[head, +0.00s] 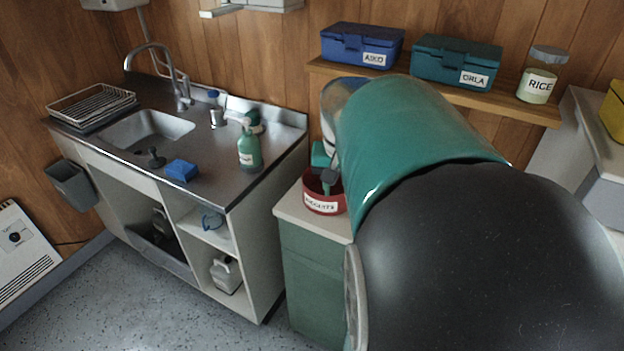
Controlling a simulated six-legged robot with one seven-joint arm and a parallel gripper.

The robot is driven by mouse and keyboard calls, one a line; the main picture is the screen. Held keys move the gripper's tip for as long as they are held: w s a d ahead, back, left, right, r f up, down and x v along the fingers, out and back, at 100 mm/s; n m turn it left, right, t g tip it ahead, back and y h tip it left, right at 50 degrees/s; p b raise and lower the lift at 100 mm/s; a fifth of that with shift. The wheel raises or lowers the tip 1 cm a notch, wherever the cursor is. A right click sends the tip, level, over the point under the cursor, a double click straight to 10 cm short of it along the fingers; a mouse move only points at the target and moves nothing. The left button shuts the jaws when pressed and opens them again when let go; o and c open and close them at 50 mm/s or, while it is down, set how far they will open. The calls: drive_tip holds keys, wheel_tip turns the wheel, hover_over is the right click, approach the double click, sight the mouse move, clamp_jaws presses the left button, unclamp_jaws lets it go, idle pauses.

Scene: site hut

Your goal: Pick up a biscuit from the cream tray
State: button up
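No cream tray and no biscuit can be made out in the head view. A red round tub (325,208) with a white label, whose writing looks like "BISCUITS", stands on the pale top of a green cabinet. My green and black arm fills the right middle of the view and hides much of that top. Part of my gripper (328,174) seems to show at the tub, as green and dark pieces by its rim. Its fingertips are not clear, and whether it is open or shut does not show. The inside of the tub is mostly hidden.
A steel sink unit (215,165) stands left, with a green spray bottle (249,150) and a blue sponge (181,170) on it. A shelf (500,103) behind my arm bears a blue box (345,42), a teal box (440,62) and a rice jar (540,80).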

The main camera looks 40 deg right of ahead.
drive_tip(key=s+d+f+m+g+y, duration=0.1)
drive_tip(key=s+d+f+m, duration=0.1)
drive_tip(key=d, duration=0.4)
drive_tip(key=s+d+f+m, duration=0.1)
drive_tip(key=d+f, duration=0.1)
drive_tip(key=d, duration=0.3)
drive_tip(key=f, duration=0.8)
drive_tip(key=shift+s+d+f, duration=0.25)
drive_tip(key=shift+s+d, duration=0.05)
drive_tip(key=shift+d, duration=0.05)
drive_tip(key=f, duration=0.5)
drive_tip(key=shift+w+d, duration=0.15)
drive_tip(key=shift+w, duration=0.05)
drive_tip(key=c, duration=0.6)
